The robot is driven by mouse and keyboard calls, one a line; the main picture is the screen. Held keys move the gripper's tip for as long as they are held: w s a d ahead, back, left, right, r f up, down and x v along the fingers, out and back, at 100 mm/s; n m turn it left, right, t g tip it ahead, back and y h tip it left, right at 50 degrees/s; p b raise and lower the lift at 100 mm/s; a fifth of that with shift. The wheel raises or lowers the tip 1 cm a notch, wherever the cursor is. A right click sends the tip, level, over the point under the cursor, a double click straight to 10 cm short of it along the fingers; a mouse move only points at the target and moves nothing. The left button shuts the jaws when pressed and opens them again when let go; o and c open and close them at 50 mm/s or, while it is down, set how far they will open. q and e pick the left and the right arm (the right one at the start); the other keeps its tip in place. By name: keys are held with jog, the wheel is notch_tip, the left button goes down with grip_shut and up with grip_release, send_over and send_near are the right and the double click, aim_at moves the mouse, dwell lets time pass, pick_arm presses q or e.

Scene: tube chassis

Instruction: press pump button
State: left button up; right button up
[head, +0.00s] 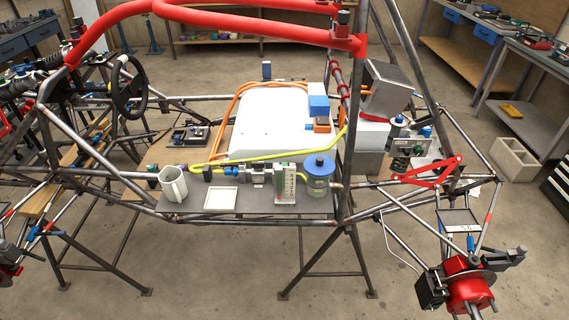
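A clear canister with a round blue lid (318,172) stands at the right end of a grey shelf (245,207) on the chassis side. Beside it, to the left, is an upright white and green unit (286,183) with small markings on its front. Left of that are small metal fittings (255,174) joined to a yellow hose (225,163). I cannot tell which part is the pump button; it is too small to make out. Neither of my grippers is in view.
Chassis tubes, including an upright post (353,120) right of the canister, frame the area. A white tank (275,125) lies behind.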

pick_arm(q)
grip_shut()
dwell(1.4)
